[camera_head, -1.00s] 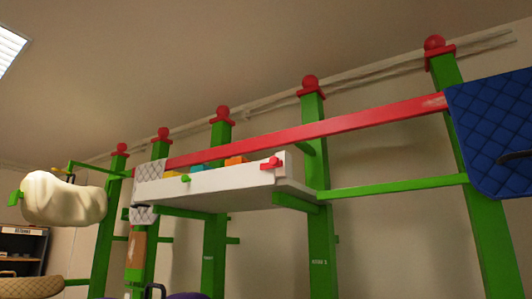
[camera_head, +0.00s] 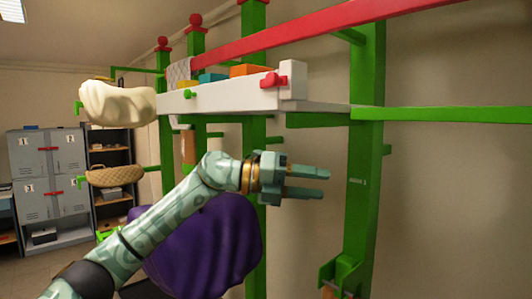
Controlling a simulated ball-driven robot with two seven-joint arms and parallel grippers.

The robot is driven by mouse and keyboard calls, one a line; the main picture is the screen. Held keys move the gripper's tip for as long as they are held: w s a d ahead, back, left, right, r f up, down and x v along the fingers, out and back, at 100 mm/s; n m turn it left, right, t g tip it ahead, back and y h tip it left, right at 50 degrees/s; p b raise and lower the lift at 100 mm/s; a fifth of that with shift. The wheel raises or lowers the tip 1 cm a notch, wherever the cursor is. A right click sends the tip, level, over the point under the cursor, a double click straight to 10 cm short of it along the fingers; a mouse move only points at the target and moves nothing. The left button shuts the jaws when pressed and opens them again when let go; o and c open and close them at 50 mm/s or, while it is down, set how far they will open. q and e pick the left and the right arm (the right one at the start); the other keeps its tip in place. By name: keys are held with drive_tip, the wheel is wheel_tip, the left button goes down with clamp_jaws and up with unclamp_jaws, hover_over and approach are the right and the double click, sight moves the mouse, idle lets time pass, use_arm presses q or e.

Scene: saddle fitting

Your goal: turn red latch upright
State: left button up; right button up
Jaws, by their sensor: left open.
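The red latch (camera_head: 272,81) is on the front of the white shelf box (camera_head: 222,101), near its right end. It appears to lie sideways, with its bar level. My left gripper (camera_head: 325,183) is below the latch and to its right, well apart from it. Its two fingers point right with a gap between them, and nothing is between them. My right gripper is out of view.
A green knob (camera_head: 190,95) sits further left on the box. Green posts (camera_head: 367,150), a green rail (camera_head: 450,114) and a long red beam (camera_head: 330,22) surround it. A purple cloth (camera_head: 205,250) hangs behind my left arm. A cream fleece (camera_head: 117,104) hangs at left.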

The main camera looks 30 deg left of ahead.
sight(269, 77)
use_arm(q)
drive_tip(key=s+a+r+m+t+y+p, duration=0.1)
drive_tip(key=s+a+r+t+y+p, duration=0.35)
drive_tip(key=s+r, duration=0.7)
drive_tip(key=s+a+r+m+t+y+p, duration=0.1)
drive_tip(key=s+a+r+y+p, duration=0.45)
drive_tip(key=r, duration=0.95)
drive_tip(key=shift+y, duration=0.4)
drive_tip(key=x, duration=0.4)
drive_tip(key=p+x, duration=0.1)
drive_tip(key=x, duration=0.7)
drive_tip(key=shift+w+a+f+p, duration=0.25)
drive_tip(key=shift+f+p, duration=0.15)
drive_tip(key=shift+f, duration=0.15)
drive_tip(key=c, duration=1)
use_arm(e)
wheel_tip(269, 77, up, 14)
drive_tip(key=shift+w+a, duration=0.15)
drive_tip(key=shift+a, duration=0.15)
